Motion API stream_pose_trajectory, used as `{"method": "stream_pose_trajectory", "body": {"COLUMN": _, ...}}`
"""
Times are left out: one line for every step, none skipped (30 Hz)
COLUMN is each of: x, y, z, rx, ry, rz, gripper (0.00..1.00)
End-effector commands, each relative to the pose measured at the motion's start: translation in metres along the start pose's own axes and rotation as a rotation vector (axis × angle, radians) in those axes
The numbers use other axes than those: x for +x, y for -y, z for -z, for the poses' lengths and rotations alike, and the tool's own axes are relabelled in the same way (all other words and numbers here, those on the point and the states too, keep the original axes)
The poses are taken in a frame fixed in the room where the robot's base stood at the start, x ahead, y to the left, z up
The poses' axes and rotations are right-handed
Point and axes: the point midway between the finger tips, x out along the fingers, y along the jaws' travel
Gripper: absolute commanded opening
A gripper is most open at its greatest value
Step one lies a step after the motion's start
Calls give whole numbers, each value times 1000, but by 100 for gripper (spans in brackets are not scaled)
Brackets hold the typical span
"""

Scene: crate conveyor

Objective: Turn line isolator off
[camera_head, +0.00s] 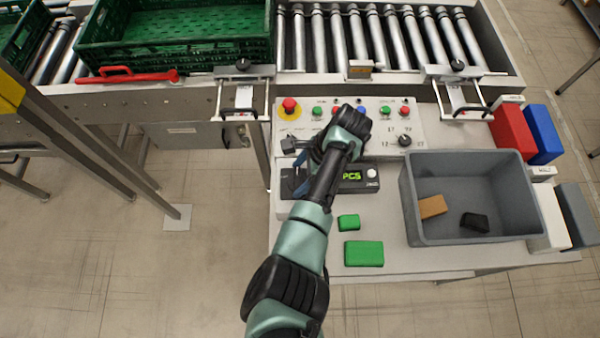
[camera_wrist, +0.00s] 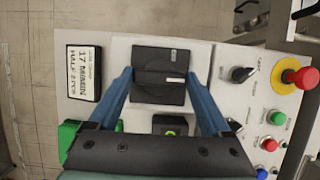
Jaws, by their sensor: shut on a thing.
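The line isolator appears to be the large square black rotary knob (camera_wrist: 158,66) in the middle of the wrist view, on a pale panel. A white mark on its face lies crosswise in that view and points right. My gripper (camera_wrist: 160,76) has one blue finger on each side of the knob and is shut on it. In the head view my gripper (camera_head: 300,180) is low at the left of the bench, and my arm hides most of the knob.
A dark display unit (camera_head: 357,180), green blocks (camera_head: 364,253) and a grey bin (camera_head: 470,241) share the bench. A green crate (camera_head: 180,55) sits on the conveyor behind.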

Motion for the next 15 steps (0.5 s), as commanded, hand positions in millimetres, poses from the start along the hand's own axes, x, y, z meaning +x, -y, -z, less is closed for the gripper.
{"method": "stream_pose_trajectory", "body": {"x": 0, "y": 0, "z": 0, "rx": 1, "ry": 0, "rz": -1, "gripper": 27}}
{"method": "stream_pose_trajectory", "body": {"x": 0, "y": 0, "z": 0, "rx": 0, "ry": 0, "rz": -1, "gripper": 27}}
{"method": "stream_pose_trajectory", "body": {"x": 0, "y": 0, "z": 0, "rx": -1, "ry": 0, "rz": -1, "gripper": 27}}
{"method": "stream_pose_trajectory", "body": {"x": 0, "y": 0, "z": 0, "rx": -3, "ry": 0, "rz": -2, "gripper": 27}}
{"method": "stream_pose_trajectory", "body": {"x": 0, "y": 0, "z": 0, "rx": -6, "ry": 0, "rz": -3, "gripper": 27}}
{"method": "stream_pose_trajectory", "body": {"x": 0, "y": 0, "z": 0, "rx": -11, "ry": 0, "rz": -6, "gripper": 27}}
{"method": "stream_pose_trajectory", "body": {"x": 0, "y": 0, "z": 0, "rx": -17, "ry": -1, "rz": -8, "gripper": 27}}
{"method": "stream_pose_trajectory", "body": {"x": 0, "y": 0, "z": 1, "rx": -24, "ry": -1, "rz": -11, "gripper": 27}}
{"method": "stream_pose_trajectory", "body": {"x": 0, "y": 0, "z": 1, "rx": -36, "ry": 0, "rz": -16, "gripper": 27}}
{"method": "stream_pose_trajectory", "body": {"x": 0, "y": 0, "z": 1, "rx": -45, "ry": 0, "rz": -20, "gripper": 27}}
{"method": "stream_pose_trajectory", "body": {"x": 1, "y": 0, "z": 1, "rx": -56, "ry": 0, "rz": -25, "gripper": 27}}
{"method": "stream_pose_trajectory", "body": {"x": 1, "y": 1, "z": 1, "rx": -76, "ry": -1, "rz": -33, "gripper": 27}}
{"method": "stream_pose_trajectory", "body": {"x": 1, "y": 1, "z": 1, "rx": -92, "ry": -1, "rz": -39, "gripper": 27}}
{"method": "stream_pose_trajectory", "body": {"x": 1, "y": 1, "z": 1, "rx": -109, "ry": -1, "rz": -46, "gripper": 27}}
{"method": "stream_pose_trajectory", "body": {"x": 1, "y": 2, "z": 2, "rx": -134, "ry": -1, "rz": -57, "gripper": 27}}
